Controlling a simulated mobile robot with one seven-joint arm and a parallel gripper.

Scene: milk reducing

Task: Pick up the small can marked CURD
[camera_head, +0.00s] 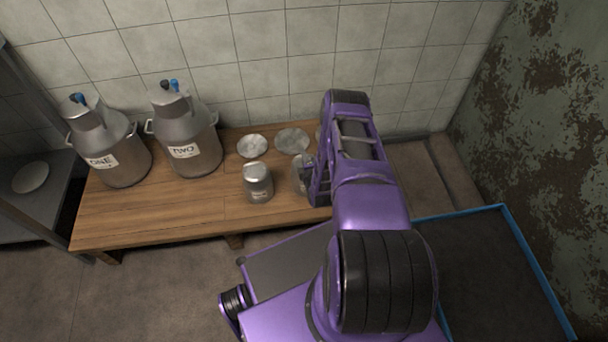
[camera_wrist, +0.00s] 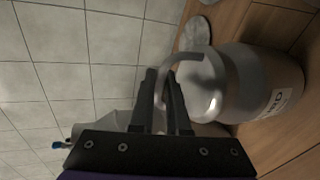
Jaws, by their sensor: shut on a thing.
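A small grey metal can (camera_wrist: 245,72) fills the right of the wrist view. Its white label (camera_wrist: 284,100) is partly cut off, with a final D readable. My gripper (camera_wrist: 166,82) is shut on the can's loop handle, at its lid end. In the head view, this can (camera_head: 301,174) stands at the bench's right part, partly hidden by my gripper (camera_head: 309,165). I cannot tell whether it touches the bench. A second small can (camera_head: 258,184) stands just left of it; its label is too small to read.
The wooden bench (camera_head: 150,211) also bears two large cans, ONE (camera_head: 121,160) and TWO (camera_head: 190,146), at the left. Two round pale discs (camera_head: 252,146) (camera_head: 292,141) lie behind the small cans. The tiled wall is close behind. A blue-edged dark area (camera_head: 500,270) lies at right.

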